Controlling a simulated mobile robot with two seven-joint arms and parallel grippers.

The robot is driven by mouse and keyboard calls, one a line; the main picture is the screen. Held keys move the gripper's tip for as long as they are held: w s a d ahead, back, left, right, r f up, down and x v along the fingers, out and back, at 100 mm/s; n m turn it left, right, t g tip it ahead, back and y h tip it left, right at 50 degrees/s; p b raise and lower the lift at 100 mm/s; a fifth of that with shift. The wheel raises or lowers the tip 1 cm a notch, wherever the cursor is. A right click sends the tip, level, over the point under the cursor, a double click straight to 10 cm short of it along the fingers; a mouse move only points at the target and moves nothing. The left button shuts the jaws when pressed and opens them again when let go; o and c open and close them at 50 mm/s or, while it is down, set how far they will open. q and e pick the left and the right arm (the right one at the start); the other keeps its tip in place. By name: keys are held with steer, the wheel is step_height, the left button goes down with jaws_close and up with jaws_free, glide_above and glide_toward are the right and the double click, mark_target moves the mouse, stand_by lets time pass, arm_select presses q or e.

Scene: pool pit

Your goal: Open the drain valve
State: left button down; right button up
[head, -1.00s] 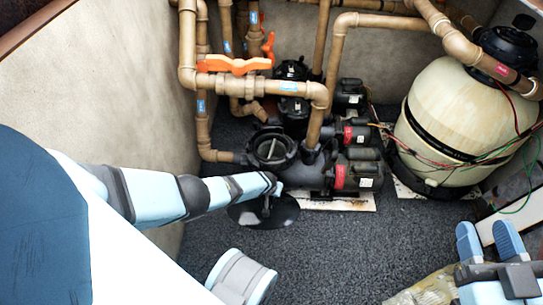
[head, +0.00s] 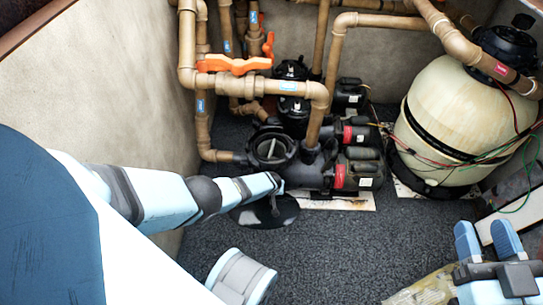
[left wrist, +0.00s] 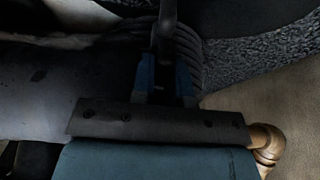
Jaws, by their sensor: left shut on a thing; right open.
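Two orange valve handles show in the head view: a horizontal one (head: 233,64) on the front pipe and an upright one (head: 268,46) behind it. Which one belongs to the drain valve, I cannot tell. My left arm reaches down beside the open black pump pot (head: 272,148). My left gripper (left wrist: 167,80) is shut on a dark handle (left wrist: 167,28) in the left wrist view. In the head view a black round disc (head: 266,214) with an upright stem lies just below that hand; it looks like a lid. My right gripper (head: 488,240) is open and empty at the lower right.
Brown pipes (head: 187,50) run above the black pumps (head: 356,168). A large cream filter tank (head: 455,120) with loose wires stands at the right. A beige wall (head: 105,85) bounds the left. The dark gravel floor (head: 340,245) is clear in the middle.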

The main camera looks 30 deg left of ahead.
arm_select(q)
steer(key=c, duration=1.1)
jaws_free()
steer(key=shift+s+r+p, duration=0.1)
steer(key=shift+r+p, duration=0.2)
steer(key=shift+p, duration=0.05)
steer(key=p+v, duration=0.6)
steer(key=shift+r+p, duration=0.25)
steer(key=shift+p, duration=0.05)
steer(key=shift+p+v, duration=2.8)
steer(key=shift+v, duration=0.55)
arm_select(e)
steer(key=s+a+r+m+t, duration=0.1)
steer(key=s+r+m, duration=0.2)
steer(key=r+m, duration=0.2)
steer(key=shift+s+r+t+h, duration=0.15)
steer(key=shift+r+t+h, duration=0.2)
steer(key=shift+r, duration=1.55)
arm_select(q)
steer(key=shift+d, duration=0.1)
